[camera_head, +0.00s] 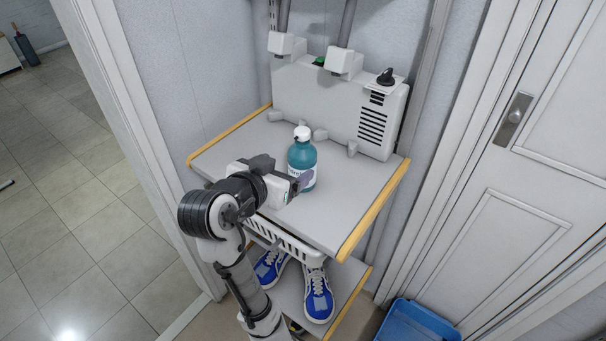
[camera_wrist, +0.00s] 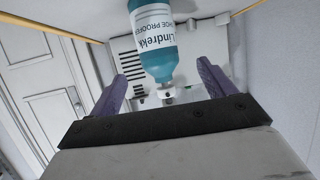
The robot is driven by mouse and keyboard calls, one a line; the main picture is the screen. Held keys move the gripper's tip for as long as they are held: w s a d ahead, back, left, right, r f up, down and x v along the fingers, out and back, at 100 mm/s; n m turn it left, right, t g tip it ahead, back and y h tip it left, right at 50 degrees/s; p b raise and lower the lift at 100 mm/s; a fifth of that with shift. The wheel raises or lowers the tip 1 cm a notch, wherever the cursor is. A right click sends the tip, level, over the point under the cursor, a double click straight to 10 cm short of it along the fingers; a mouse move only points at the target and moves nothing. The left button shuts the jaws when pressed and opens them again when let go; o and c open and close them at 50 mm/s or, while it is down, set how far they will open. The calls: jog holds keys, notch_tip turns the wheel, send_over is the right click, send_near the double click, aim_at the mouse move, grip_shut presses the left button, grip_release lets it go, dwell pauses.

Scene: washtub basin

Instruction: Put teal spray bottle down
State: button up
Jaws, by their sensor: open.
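The teal spray bottle (camera_head: 302,160) with a white cap and white label stands upright on the grey top shelf (camera_head: 350,195). It also shows in the wrist view (camera_wrist: 155,45), upside down in that picture. My gripper (camera_head: 303,181) is at the bottle's near side, low by its label. In the wrist view its two purple fingers (camera_wrist: 161,82) are spread wide, with the bottle in the gap between their directions and clear space on both sides. The bottle's lower part is partly hidden by my gripper in the head view.
A white heater-like unit (camera_head: 340,100) with vents and a black knob stands behind the bottle. Blue shoes (camera_head: 318,295) sit on the lower shelf, and a blue bin (camera_head: 418,322) is on the floor. The shelf right of the bottle is clear. Walls and a door flank the shelf.

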aim_at(306, 154)
jog(key=p+x, duration=0.2)
jog(key=x, duration=0.8)
jog(key=shift+w+d, duration=0.2)
jog(key=shift+d, duration=0.1)
jog(key=c, duration=1.4)
jog(key=shift+r+p, duration=0.1)
jog(key=shift+p, duration=0.2)
